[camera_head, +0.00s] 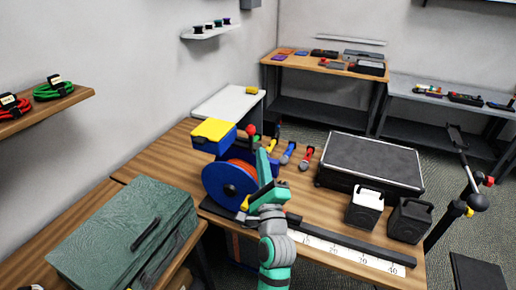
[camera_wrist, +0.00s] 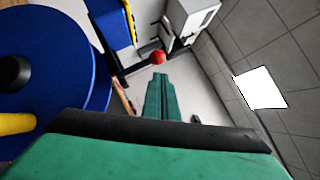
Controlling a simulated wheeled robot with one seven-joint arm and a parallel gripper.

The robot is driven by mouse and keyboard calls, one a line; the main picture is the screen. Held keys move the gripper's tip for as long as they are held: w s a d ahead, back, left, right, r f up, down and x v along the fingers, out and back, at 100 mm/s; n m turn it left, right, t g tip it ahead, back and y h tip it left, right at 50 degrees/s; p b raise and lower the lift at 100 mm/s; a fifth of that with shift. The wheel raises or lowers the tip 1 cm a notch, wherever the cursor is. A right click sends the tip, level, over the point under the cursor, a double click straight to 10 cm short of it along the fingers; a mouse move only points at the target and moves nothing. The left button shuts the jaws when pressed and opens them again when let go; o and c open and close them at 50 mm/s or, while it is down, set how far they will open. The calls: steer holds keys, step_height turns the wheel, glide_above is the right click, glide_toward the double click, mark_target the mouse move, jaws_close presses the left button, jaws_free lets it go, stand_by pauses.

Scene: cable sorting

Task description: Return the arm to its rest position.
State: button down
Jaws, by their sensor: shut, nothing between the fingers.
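My arm (camera_head: 275,250) rises from the bottom middle of the head view, over the wooden workbench (camera_head: 330,205). My gripper (camera_head: 263,158) has green fingers and points up and away, just right of the blue cable reel (camera_head: 222,185). In the wrist view the fingers of my gripper (camera_wrist: 158,80) lie together with nothing between them. The blue reel (camera_wrist: 45,65) fills the left of that view, close beside the gripper. I cannot tell whether they touch. The gripper hides part of the bench behind it.
A yellow-and-blue box (camera_head: 213,138) and red-topped post (camera_head: 250,130) stand behind the reel. Several hand tools (camera_head: 288,152), a black case (camera_head: 372,163) and two small boxes (camera_head: 364,207) occupy the bench. A ruler strip (camera_head: 340,250) runs along the front. A green case (camera_head: 125,225) sits left.

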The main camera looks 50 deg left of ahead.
steer(key=shift+v, duration=2.2)
steer(key=shift+r, duration=0.1)
steer(key=d+f+t+h, duration=0.4)
steer(key=d+f+h, duration=0.2)
steer(key=d+f, duration=0.6)
steer(key=s+d+f+n+h, duration=0.1)
steer(key=s+d+f+h, duration=0.1)
steer(key=d+f, duration=0.3)
steer(key=s+d+f+n+t+h, duration=0.1)
steer(key=s+d+f+h, duration=0.15)
steer(key=d, duration=0.45)
steer(key=s+d+f+n+h, duration=0.1)
steer(key=s+d+f+h, duration=0.2)
steer(key=d+f, duration=0.15)
steer(key=s+d+n+h, duration=0.2)
steer(key=s+d+n, duration=0.2)
steer(key=s+d, duration=0.3)
steer(key=s+d+f+n+g+h, duration=0.1)
steer(key=s+d+n+h, duration=0.2)
steer(key=s, duration=0.8)
steer(key=d+n, duration=0.2)
steer(key=d, duration=0.2)
steer(key=shift+s+f, duration=0.15)
steer(key=shift+s, duration=0.25)
